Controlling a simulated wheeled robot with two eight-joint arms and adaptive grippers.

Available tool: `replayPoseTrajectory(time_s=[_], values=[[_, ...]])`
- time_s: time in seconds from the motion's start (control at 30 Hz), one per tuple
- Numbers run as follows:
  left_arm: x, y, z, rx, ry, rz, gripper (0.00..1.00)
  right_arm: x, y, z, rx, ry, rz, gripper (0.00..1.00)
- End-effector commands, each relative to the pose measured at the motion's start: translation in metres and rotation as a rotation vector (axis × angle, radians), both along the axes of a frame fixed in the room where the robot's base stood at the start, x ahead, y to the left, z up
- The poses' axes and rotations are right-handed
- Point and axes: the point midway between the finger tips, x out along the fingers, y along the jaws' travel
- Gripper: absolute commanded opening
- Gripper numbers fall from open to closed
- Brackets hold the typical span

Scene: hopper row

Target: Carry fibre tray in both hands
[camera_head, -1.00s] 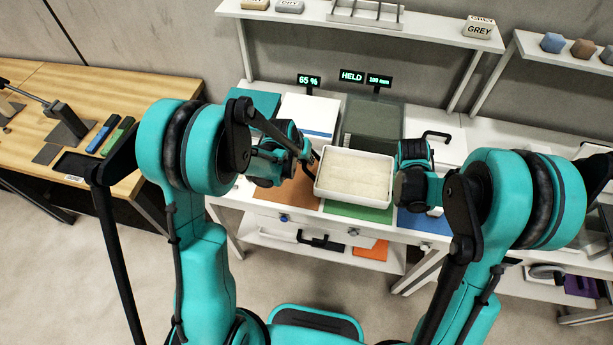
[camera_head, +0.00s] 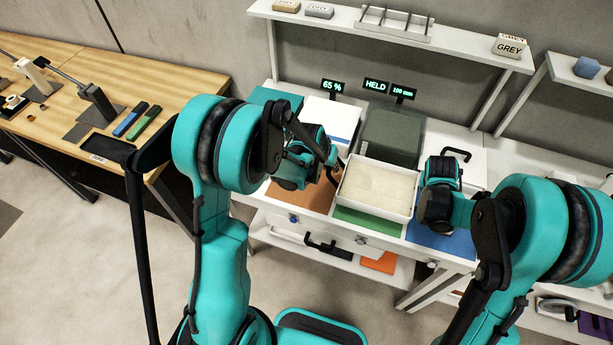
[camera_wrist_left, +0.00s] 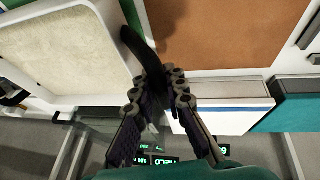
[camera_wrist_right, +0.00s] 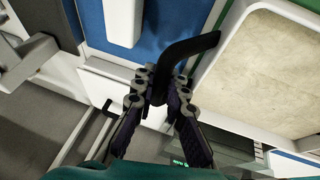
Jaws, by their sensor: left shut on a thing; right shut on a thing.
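The fibre tray (camera_head: 351,203) is a white shallow tray with a cream fibre bed, in the middle of the head view, above or on the green mat (camera_head: 367,221); I cannot tell whether it touches. My left gripper (camera_wrist_left: 165,78) is shut on a black curved handle (camera_wrist_left: 140,48) at the tray's left side. My right gripper (camera_wrist_right: 160,78) is shut on a matching black handle (camera_wrist_right: 190,47) at its right side. The tray looks about level. In the head view the left fingers partly show beside the tray; the right fingertips are hidden by the wrist.
An orange-brown mat (camera_head: 313,197) lies left of the tray and a blue mat (camera_head: 440,240) right. Behind stand a dark translucent box (camera_head: 395,135) and lit signs, one reading HELD (camera_head: 376,85). A shelf (camera_head: 450,45) hangs above. A wooden table (camera_head: 60,75) stands at left.

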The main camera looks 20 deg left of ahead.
Motion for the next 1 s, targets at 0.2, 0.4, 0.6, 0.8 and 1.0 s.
replayPoseTrajectory(time_s=[0.2, 0.4, 0.6, 0.8, 1.0], values=[[0.000, 0.000, -0.002, 0.000, -0.001, 0.000, 0.00, 0.000, 0.000, -0.002, -0.001, 0.000, 0.000, 0.00], [0.000, 0.000, -0.002, 0.000, -0.001, 0.000, 0.00, 0.000, 0.000, -0.002, -0.001, 0.000, 0.000, 0.00], [0.000, 0.000, -0.004, 0.000, -0.001, 0.000, 0.00, 0.000, 0.000, -0.004, -0.001, 0.000, 0.000, 0.00], [0.000, 0.000, -0.011, 0.000, -0.001, 0.000, 0.00, 0.000, 0.000, -0.011, -0.001, 0.000, 0.000, 0.00], [0.000, 0.000, -0.023, 0.000, -0.001, 0.000, 0.00, 0.000, 0.000, -0.023, -0.001, 0.000, 0.000, 0.00]])
